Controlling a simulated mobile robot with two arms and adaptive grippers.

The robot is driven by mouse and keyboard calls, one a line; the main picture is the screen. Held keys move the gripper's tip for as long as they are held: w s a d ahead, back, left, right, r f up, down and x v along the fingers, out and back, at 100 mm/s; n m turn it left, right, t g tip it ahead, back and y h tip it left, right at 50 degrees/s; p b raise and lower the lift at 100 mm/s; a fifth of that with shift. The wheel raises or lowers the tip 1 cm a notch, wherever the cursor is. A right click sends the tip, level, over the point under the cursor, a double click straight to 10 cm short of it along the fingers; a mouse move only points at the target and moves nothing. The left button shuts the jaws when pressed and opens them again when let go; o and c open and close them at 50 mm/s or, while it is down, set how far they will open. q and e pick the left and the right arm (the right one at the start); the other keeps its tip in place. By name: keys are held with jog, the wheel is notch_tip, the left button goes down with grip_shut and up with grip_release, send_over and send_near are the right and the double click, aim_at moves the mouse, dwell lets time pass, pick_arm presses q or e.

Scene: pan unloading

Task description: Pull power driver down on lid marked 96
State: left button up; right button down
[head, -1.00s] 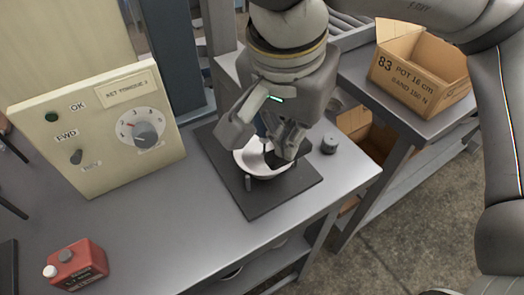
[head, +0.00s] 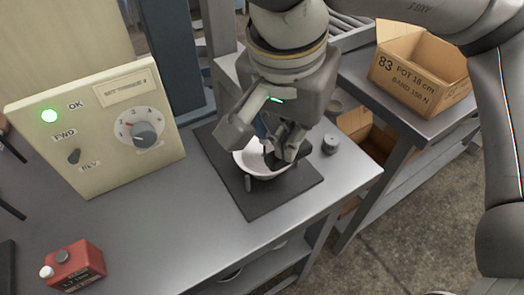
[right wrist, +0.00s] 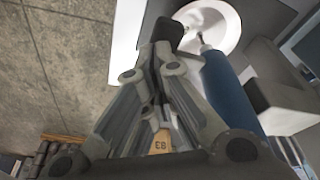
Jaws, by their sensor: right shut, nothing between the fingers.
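A white round lid or pan (head: 249,162) sits on a dark square mat (head: 256,206) on the metal bench. No 96 can be read on it. My right gripper (head: 281,152) is directly over its right part, fingers pointing down. In the right wrist view its fingers (right wrist: 167,33) are closed together with nothing between them. A blue power driver (right wrist: 230,95) runs beside the fingers, and its thin tip reaches to the white round piece (right wrist: 222,22). In the head view the driver is mostly hidden behind my wrist. My left gripper is not in view.
A red container (head: 80,268) is at front left. A small grey cylinder (head: 330,144) is right of the mat. A carton marked 83 (head: 425,75) is at upper right.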

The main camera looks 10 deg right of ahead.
notch_tip(320, 180, up, 4)
jog(key=p, duration=0.3)
jog(key=shift+p, duration=0.35)
notch_tip(320, 180, up, 22)
jog(key=p, duration=1.9)
jog(key=shift+r, duration=0.25)
dwell(0.7)
